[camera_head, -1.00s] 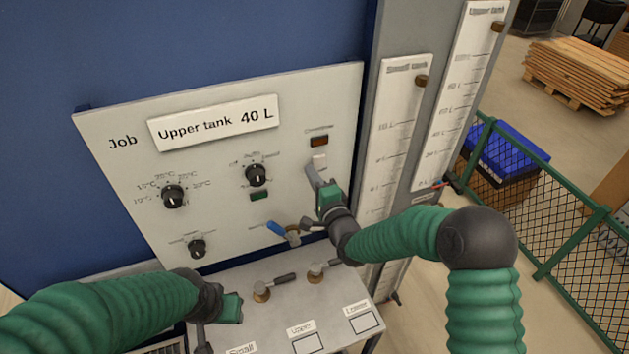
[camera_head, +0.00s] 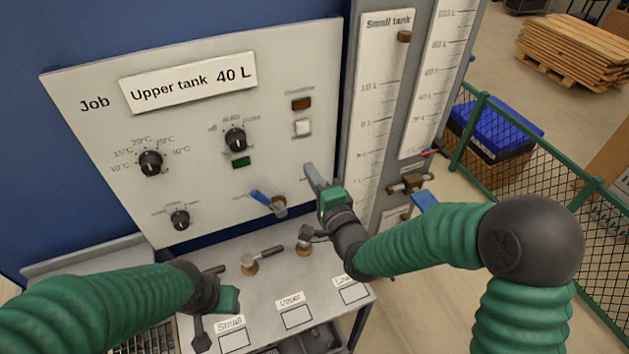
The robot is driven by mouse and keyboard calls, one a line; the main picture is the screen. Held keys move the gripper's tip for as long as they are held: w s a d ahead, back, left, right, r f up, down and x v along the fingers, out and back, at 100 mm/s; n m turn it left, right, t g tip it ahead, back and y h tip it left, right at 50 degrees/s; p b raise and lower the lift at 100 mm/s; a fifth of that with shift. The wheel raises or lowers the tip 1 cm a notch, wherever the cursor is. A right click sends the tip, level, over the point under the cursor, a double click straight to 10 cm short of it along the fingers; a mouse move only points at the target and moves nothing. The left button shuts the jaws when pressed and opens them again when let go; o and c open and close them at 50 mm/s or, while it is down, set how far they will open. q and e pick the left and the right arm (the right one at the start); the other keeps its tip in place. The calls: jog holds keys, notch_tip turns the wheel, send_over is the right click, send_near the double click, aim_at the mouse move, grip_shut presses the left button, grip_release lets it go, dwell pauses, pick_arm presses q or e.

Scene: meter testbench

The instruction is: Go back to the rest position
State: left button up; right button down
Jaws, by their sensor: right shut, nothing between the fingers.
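My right gripper (camera_head: 312,176) is shut and empty. It is in front of the lower right part of the white control panel (camera_head: 95,215), below the white square button (camera_head: 303,127); I cannot tell whether it touches anything. My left gripper (camera_head: 203,335) is low at the left, over the bench below the panel. Its fingers are small and partly hidden, so its opening is unclear. Both green arms reach in from the lower corners.
The panel has several black knobs, such as one (camera_head: 235,140) in its middle, and a blue-handled valve (camera_head: 262,199). Gauge boards (camera_head: 378,115) stand to the right. A green fence (camera_head: 540,170) is farther right.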

jog(key=s+d+f+n+g+h+b, duration=0.2)
jog(key=s+d+f+n+g+b, duration=0.15)
jog(key=s+d+f, duration=0.35)
jog(key=s+d+f+n+g+h+b, duration=0.3)
jog(key=d+f+n+g, duration=0.15)
jog(key=f, duration=0.55)
pick_arm(q)
notch_tip(320, 180, down, 9)
jog(key=d+b, duration=0.1)
jog(key=b, duration=0.1)
jog(key=shift+s+r, duration=0.2)
jog(key=shift+s, duration=0.2)
pick_arm(e)
jog(key=s+d+f+n+g+h, duration=0.1)
jog(key=s+d+f+n+g, duration=0.1)
jog(key=s+d, duration=0.3)
jog(key=s+d+f+n+g+h, duration=0.1)
jog(key=s+d+f+n+g, duration=0.2)
jog(key=s, duration=0.8)
jog(key=shift+s+d+f+g, duration=0.15)
jog(key=shift+d+f+g, duration=0.35)
jog(key=shift+d, duration=0.45)
